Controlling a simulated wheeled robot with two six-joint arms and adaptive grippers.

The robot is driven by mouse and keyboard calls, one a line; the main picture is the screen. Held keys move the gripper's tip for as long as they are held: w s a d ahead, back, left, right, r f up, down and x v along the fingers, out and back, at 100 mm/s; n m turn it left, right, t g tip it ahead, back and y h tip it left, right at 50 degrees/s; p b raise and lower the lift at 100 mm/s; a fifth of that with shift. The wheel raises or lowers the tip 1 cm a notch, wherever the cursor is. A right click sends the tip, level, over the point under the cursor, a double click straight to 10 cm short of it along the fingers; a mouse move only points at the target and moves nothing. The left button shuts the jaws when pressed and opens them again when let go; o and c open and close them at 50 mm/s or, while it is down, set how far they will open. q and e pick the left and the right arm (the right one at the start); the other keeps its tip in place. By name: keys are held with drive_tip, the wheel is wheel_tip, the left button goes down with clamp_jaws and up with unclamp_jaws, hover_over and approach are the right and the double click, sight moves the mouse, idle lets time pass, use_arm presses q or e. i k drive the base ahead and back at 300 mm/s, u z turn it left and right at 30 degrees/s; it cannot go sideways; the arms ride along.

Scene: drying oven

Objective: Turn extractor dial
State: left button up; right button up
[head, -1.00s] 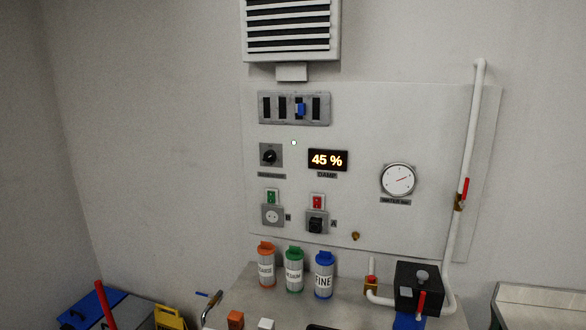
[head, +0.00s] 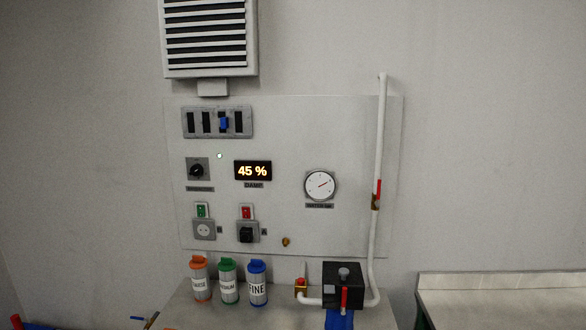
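The dial (head: 197,169) is a black knob on a square grey plate at the left of the white wall panel (head: 290,222). A label strip below it is too small to read. A small white light (head: 219,156) sits to its upper right. The vent (head: 209,38) with dark slats hangs on the wall above the panel. Neither of my grippers is in the head view.
A display (head: 253,171) reads 45 % beside the dial. Orange, green and blue canisters (head: 228,283) stand on the bench below. A white pipe (head: 380,140) with a red-handled valve (head: 377,194) runs down the right side. A counter (head: 500,295) stands at right.

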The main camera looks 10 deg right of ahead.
sight(196, 170)
drive_tip(key=z, duration=0.75)
drive_tip(key=i, duration=0.45)
